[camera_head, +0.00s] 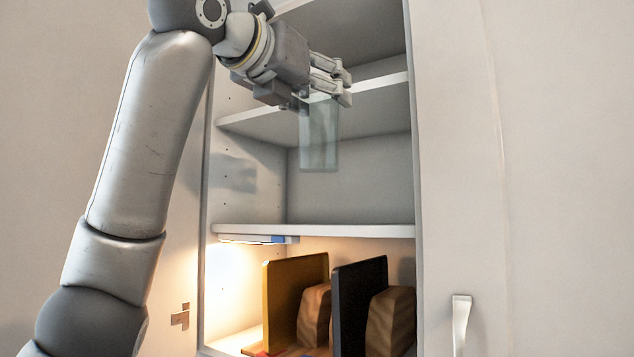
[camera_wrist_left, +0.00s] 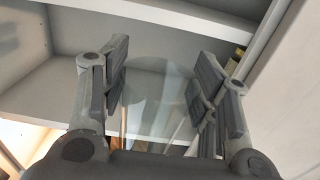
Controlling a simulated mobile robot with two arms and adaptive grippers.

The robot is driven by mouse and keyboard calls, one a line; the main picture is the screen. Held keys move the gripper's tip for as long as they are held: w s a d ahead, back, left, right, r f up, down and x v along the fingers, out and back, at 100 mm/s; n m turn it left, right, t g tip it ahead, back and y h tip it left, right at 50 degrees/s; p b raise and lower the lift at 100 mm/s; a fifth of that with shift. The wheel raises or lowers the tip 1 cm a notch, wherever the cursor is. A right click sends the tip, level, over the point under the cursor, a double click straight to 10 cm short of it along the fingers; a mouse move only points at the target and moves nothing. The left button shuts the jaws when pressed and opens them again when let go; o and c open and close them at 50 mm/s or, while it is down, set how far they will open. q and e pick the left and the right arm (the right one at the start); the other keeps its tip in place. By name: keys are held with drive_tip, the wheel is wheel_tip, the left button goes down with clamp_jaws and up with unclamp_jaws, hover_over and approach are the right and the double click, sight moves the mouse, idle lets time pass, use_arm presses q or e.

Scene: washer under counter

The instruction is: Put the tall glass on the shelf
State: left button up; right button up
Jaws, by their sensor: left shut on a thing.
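The tall glass (camera_head: 319,143) is clear and hangs roughly upright from my left gripper (camera_head: 341,85) in the head view. My left gripper is shut on it near its top, in front of the open cabinet. The glass also shows between the two fingers (camera_wrist_left: 157,98) in the left wrist view. In the head view the bottom of the glass is above the level of the middle shelf (camera_head: 340,231), with a gap below it. I cannot tell how far the glass is inside the cabinet. My right gripper is in neither view.
The upper shelf (camera_head: 375,108) is bare where it shows. The lit bottom compartment holds a yellow board (camera_head: 283,298), a dark board (camera_head: 356,305) and wooden blocks (camera_head: 391,322). A cabinet door with a handle (camera_head: 461,325) stands at the right. The middle shelf looks empty.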

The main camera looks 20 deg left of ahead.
use_arm(q)
drive_tip(key=w+a+p, duration=0.4)
drive_tip(key=w+a, duration=0.1)
drive_tip(key=w, duration=0.2)
drive_tip(key=w+a+p, duration=0.3)
drive_tip(key=w+a, duration=0.1)
drive_tip(key=w, duration=0.4)
wheel_tip(320, 180, down, 7)
drive_tip(key=shift+p, duration=0.35)
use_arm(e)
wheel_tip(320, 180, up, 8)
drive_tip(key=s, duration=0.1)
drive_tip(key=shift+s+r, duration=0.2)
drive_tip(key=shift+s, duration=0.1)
use_arm(q)
drive_tip(key=shift+s+d+f, duration=0.1)
drive_tip(key=shift+f, duration=0.15)
